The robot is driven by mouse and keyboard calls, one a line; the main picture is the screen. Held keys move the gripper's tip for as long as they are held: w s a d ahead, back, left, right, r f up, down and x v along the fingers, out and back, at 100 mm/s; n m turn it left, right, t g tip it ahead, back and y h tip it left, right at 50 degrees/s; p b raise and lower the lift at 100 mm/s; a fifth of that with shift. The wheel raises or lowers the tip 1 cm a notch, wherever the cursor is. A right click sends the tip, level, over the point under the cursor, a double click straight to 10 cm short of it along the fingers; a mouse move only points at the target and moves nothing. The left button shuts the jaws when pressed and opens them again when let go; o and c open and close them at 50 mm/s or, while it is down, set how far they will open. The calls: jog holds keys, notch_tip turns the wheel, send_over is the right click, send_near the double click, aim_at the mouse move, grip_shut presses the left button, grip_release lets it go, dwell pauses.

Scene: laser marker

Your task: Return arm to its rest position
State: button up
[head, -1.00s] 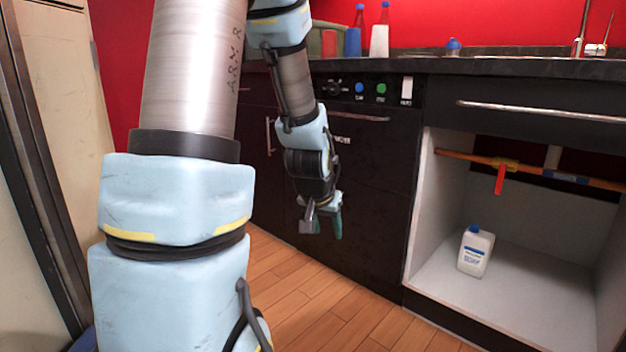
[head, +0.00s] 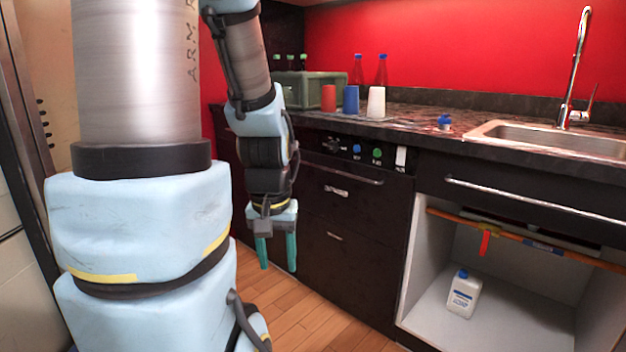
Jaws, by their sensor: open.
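My gripper (head: 277,252) hangs at the end of my arm, left of centre in the head view. Its two green fingers point down and are apart, with nothing between them. It is in front of the dark cabinet drawers (head: 345,215), above the wooden floor. The arm is bent, with its forearm coming down from the top of the picture.
A white bottle (head: 463,293) stands in the open cabinet (head: 500,320). The wooden floor (head: 310,310) is clear.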

notch_tip(320, 180, up, 19)
jog(key=p, duration=1.7)
jog(key=shift+r, duration=0.2)
jog(key=shift+c, duration=0.2)
